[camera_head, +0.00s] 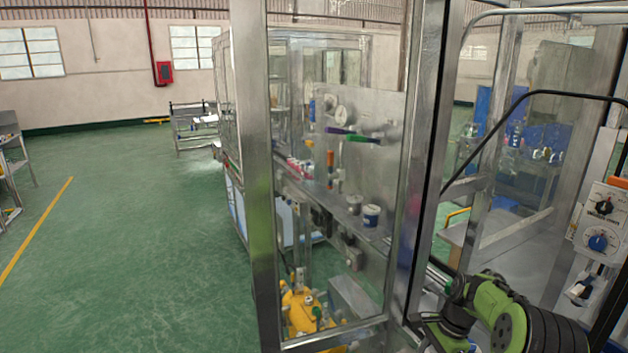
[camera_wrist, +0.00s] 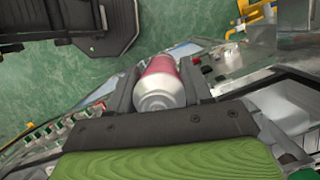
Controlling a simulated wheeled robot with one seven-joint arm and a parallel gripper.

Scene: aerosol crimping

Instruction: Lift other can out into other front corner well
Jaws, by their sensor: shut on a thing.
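A can (camera_wrist: 160,84) with a silver domed end and a red body shows in the wrist view, between the two dark fingers of my gripper (camera_wrist: 158,92). My gripper is shut on it, one finger on each side. The can's far end is hidden by its own body. In the head view, part of my green and black arm shows at the bottom right, but my gripper and the held can cannot be made out. I cannot make out a corner well or a second can for certain in either view.
A glass-walled machine with a metal frame post (camera_head: 262,180) fills the middle of the head view. A control panel with knobs (camera_head: 600,225) stands at the right edge. A bench (camera_head: 192,128) stands far back. Green floor (camera_head: 120,220) is open at left.

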